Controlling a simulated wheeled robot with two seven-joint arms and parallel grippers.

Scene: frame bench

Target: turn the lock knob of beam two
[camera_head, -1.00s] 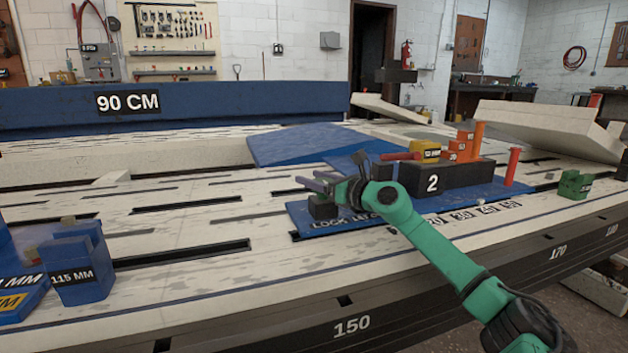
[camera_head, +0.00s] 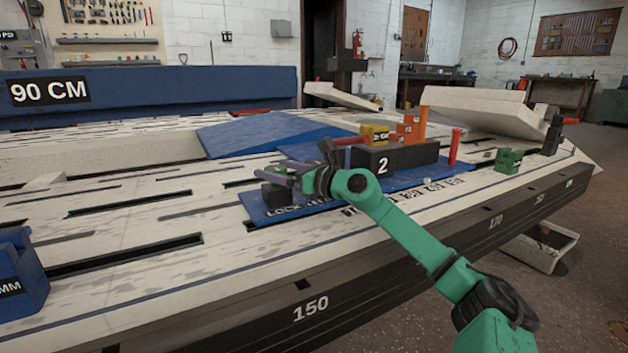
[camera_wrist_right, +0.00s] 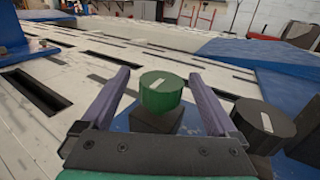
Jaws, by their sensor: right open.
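A round green knob (camera_wrist_right: 161,92) with a white mark on top sits on a dark block (camera_wrist_right: 155,118) in the right wrist view. My right gripper (camera_head: 265,172) is open, with one purple finger on each side of the green knob and visible gaps to it. In the head view the gripper is over the dark block (camera_head: 278,197) at the left end of a blue plate (camera_head: 325,206) with partly hidden lettering starting "LOCK". A black block marked 2 (camera_head: 398,158) stands on this plate. A dark round knob (camera_wrist_right: 264,124) with a white mark is right of the green one.
Orange blocks (camera_head: 410,128) and a yellow block (camera_head: 375,134) sit on the block marked 2. A red post (camera_head: 455,147) and a green block (camera_head: 508,161) stand to its right. A blue holder (camera_head: 20,275) is at far left. The slotted bench between is largely clear.

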